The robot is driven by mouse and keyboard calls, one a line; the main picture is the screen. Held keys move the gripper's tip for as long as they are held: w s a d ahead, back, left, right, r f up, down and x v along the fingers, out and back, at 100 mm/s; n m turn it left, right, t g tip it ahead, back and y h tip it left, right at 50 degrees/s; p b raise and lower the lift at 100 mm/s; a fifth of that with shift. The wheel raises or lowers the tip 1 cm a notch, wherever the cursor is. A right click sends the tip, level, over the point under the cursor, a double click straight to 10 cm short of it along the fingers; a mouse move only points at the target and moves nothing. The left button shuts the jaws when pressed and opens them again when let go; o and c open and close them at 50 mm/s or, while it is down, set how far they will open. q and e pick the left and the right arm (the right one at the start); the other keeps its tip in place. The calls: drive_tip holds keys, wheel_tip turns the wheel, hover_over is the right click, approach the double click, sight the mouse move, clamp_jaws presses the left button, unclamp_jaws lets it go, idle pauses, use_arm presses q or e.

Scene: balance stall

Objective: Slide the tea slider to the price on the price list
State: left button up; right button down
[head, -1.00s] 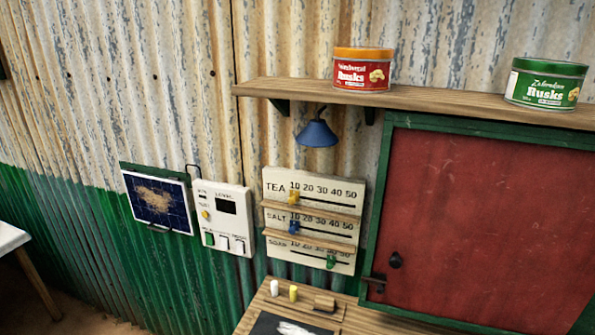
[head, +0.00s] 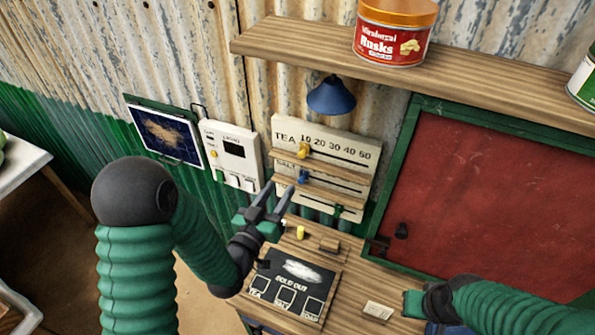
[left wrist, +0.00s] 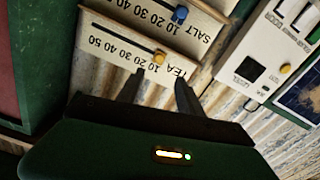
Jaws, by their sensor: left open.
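The tea slider (head: 304,151) is a yellow knob at the left end of the top slot, near 10, on the white slider board (head: 338,133). It also shows in the left wrist view (left wrist: 159,58), upside down, just beyond and between my fingertips. My left gripper (head: 278,190) is open and empty, below and left of the knob, apart from it in the head view. My right gripper (head: 412,302) is low at the right over the counter; its fingers are not clear. A small card (head: 378,311) lies on the counter, its writing too small to read.
A blue salt knob (head: 303,177) and a green knob (head: 338,210) sit on lower slots. A blue lamp (head: 331,96) hangs above the board. A black panel (head: 290,272) reads SOLD OUT. A switch box (head: 233,150) is at left, a red shutter (head: 480,200) at right.

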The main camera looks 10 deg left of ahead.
sight(300, 157)
use_arm(q)
drive_tip(key=w, duration=0.4)
drive_tip(key=w+d, duration=0.1)
drive_tip(key=w, duration=0.3)
drive_tip(key=w+d, duration=0.1)
drive_tip(key=w, duration=0.3)
drive_tip(key=shift+d+f, duration=0.1)
drive_tip(key=shift+d, duration=0.1)
drive_tip(key=shift+w, duration=0.25)
drive_tip(key=shift+s+d, duration=0.1)
drive_tip(key=shift+s, duration=0.05)
drive_tip(key=c, duration=0.4)
clamp_jaws()
use_arm(e)
drive_tip(key=shift+x, duration=1.05)
drive_tip(key=shift+d, duration=0.1)
